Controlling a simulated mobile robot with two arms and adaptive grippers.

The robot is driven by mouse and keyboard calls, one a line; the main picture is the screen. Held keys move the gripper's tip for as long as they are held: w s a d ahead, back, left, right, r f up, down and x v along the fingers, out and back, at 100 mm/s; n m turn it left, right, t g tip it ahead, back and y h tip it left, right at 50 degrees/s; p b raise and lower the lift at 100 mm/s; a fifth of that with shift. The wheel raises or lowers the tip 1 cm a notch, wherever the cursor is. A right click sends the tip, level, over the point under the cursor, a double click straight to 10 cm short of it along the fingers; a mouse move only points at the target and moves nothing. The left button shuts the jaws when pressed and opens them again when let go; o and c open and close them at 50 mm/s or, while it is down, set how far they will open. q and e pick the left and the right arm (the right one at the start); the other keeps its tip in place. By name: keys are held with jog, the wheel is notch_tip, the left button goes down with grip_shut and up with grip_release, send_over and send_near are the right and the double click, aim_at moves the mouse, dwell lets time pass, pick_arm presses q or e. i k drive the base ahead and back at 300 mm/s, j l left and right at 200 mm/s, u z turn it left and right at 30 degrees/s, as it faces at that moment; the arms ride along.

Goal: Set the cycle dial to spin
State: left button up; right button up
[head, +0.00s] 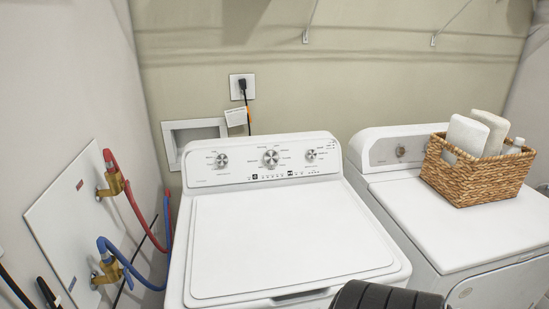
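The white washer (280,237) stands in the middle of the head view with its lid shut. Its back panel carries a large silver dial (270,158) at the centre, with small print around it, probably the cycle dial. A smaller left knob (221,160) and right knob (310,155) flank it. The print and pointer positions are too small to read. No gripper fingers show at the panel, and nothing touches the dials. A dark ribbed part at the bottom edge seems to be mine; no fingertips show on it.
A white dryer (470,225) stands at right, bearing a wicker basket (475,178) with rolled towels and a bottle. Red hose (135,205) and blue hose (130,268) run from the left wall. An outlet (242,87) with a plug is behind. Space above the washer is clear.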

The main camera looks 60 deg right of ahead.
aim_at(271, 157)
jog(key=z, duration=1.9)
